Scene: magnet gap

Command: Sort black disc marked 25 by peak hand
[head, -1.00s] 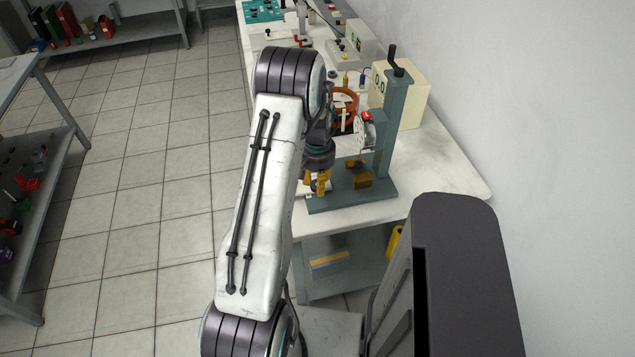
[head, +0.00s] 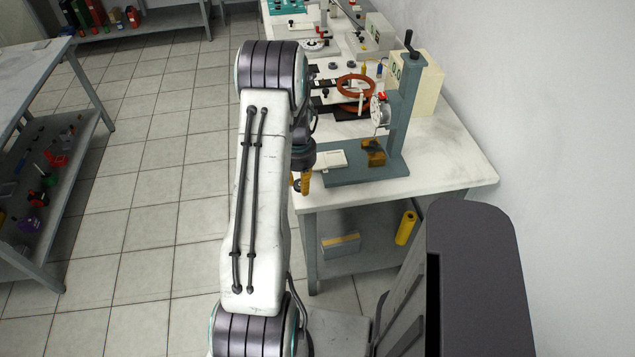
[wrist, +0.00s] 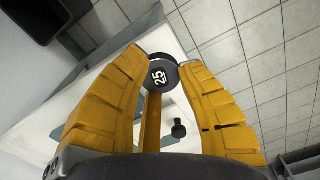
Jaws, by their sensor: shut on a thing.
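The black disc marked 25 (wrist: 161,74) is held between the tips of my gripper's yellow fingers (wrist: 165,62) in the wrist view, with its white number facing the camera. In the head view my gripper (head: 302,183) is by the bench's left front edge, left of the grey-green stand (head: 398,110), and the disc is mostly hidden there. The stand carries a round white dial (head: 380,111); its hand is too small to read. A brown block (head: 374,153) sits on the stand's base.
A pale flat piece (head: 330,159) lies left of the block. A copper-coloured ring (head: 355,86) and a cream display box (head: 425,82) stand behind. A yellow cylinder (head: 405,228) is on the bench's lower shelf. The tiled floor (head: 150,190) at left is clear.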

